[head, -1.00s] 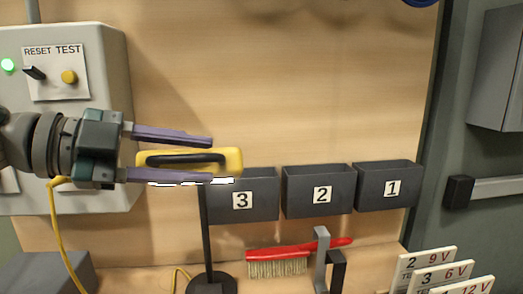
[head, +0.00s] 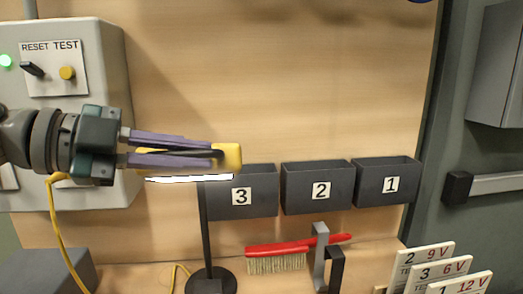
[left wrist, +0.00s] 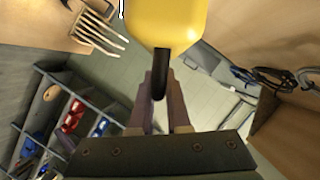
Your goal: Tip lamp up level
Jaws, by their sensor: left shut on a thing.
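The lamp (head: 232,160) is a yellow head with a black handle and a bright white strip along its underside. It sits at the top of a thin black stand (head: 206,230) with a round base. My left gripper (head: 215,152) comes in from the left and is shut on the lamp's black handle. In the left wrist view the yellow lamp head (left wrist: 165,20) fills the top middle, and the purple fingers (left wrist: 160,95) close around the dark handle. The white strip looks nearly level, its right end slightly higher. My right gripper is not in view.
Three dark bins, numbered 3 (head: 255,180), 2 (head: 335,178) and 1 (head: 400,172), line the board right of the lamp. A red brush (head: 275,258) lies below them. A grey control box (head: 100,120) stands at left. Number cards (head: 425,258) stand at lower right.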

